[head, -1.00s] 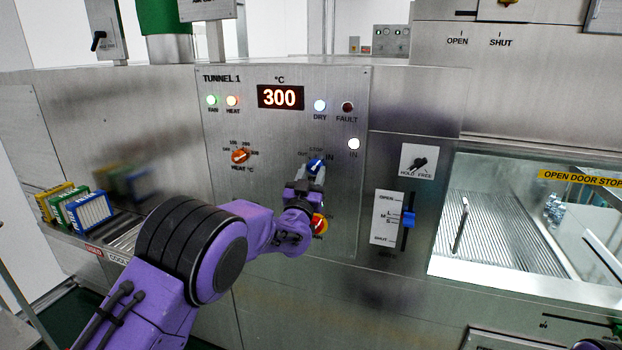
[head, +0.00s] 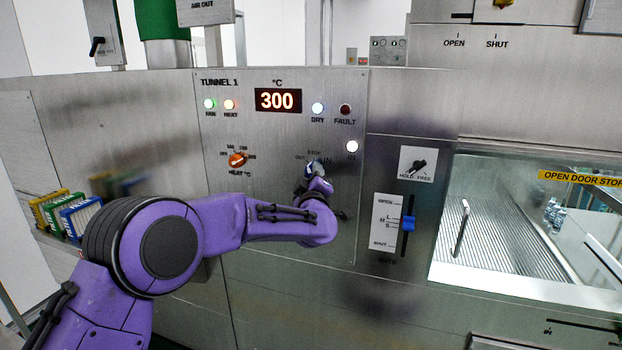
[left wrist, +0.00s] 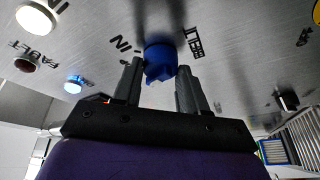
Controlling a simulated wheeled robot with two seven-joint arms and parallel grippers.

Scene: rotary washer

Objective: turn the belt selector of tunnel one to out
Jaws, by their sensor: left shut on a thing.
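The tunnel 1 panel (head: 283,130) is in the middle of the head view. Its blue belt selector (head: 313,167) sits below the STOP mark, with OUT to its left and IN to its right. The knob also shows in the left wrist view (left wrist: 159,63), beside the BELT lettering. My left gripper (head: 317,180) is shut on the knob, with a finger on each side; the two fingers also show in the left wrist view (left wrist: 160,82). Which mark the knob points to is hard to tell. The white IN lamp (head: 352,146) is lit. My right gripper is not in view.
The orange heat knob (head: 237,160) is left of the selector. A slider with a blue handle (head: 407,223) and a black hold/free knob (head: 418,167) are on the right. My left arm covers the panel's lower part. Colored cassettes (head: 75,215) stand at far left.

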